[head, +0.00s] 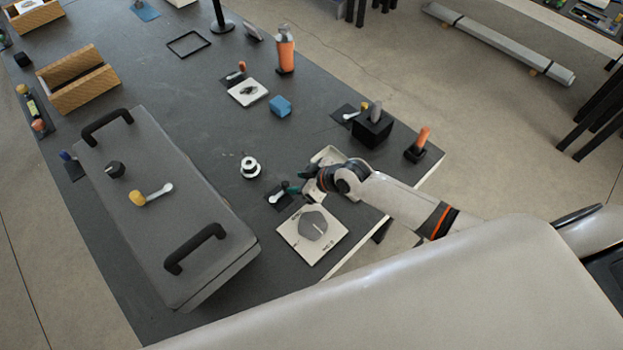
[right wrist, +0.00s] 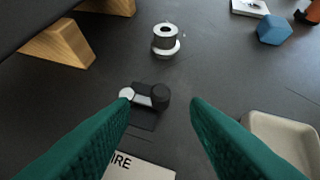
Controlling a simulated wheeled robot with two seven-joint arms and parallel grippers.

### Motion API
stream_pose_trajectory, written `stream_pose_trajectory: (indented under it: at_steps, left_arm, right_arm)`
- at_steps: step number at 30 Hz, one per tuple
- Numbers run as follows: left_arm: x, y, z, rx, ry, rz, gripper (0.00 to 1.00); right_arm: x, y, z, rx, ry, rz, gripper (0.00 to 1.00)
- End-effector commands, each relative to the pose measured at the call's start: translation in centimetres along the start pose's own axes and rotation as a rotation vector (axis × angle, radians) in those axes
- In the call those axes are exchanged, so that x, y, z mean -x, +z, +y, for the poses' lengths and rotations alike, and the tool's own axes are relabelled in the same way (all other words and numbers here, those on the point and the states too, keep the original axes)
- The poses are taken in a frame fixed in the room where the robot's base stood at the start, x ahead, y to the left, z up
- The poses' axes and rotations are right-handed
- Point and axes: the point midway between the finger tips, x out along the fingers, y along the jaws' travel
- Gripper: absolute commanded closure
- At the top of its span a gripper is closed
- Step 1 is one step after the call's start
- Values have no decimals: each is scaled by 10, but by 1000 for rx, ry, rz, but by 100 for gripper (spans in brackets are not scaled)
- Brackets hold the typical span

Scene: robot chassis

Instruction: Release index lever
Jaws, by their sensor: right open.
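A small lever (head: 277,195) with a pale round end and a dark knob sits on a black plate on the dark table. In the right wrist view the lever (right wrist: 147,97) lies just ahead of the fingertips, with its black knob between the finger lines. I cannot read a label that names it as the index lever. My right gripper (head: 297,188) is beside it in the head view. Its green fingers (right wrist: 159,103) are apart, with nothing held. My left gripper is not in view.
A white plate with a grey dial (head: 313,227) lies close in front of my right gripper. A silver-and-black spool (head: 250,167) stands behind the lever. A beige tray (right wrist: 283,140) is right of the fingers. A long grey panel with black handles (head: 165,200) fills the table's left.

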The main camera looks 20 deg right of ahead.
Motion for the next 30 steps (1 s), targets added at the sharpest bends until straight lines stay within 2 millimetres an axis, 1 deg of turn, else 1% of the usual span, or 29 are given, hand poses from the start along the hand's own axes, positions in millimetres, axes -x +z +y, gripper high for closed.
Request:
stream_pose_trajectory:
  at_steps: [1, 6, 9, 12, 30]
  left_arm:
    - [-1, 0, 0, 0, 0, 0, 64]
    - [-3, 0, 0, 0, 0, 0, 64]
    - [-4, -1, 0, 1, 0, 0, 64]
    - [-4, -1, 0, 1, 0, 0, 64]
    - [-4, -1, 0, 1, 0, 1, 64]
  right_arm:
    - [10, -1, -1, 1, -1, 0, 57]
    - [35, -1, -1, 1, -1, 0, 57]
    - [45, -1, -1, -1, -1, 0, 57]
    - [50, -1, 0, 0, 0, 1, 57]
    - [52, 0, 0, -1, 0, 0, 57]
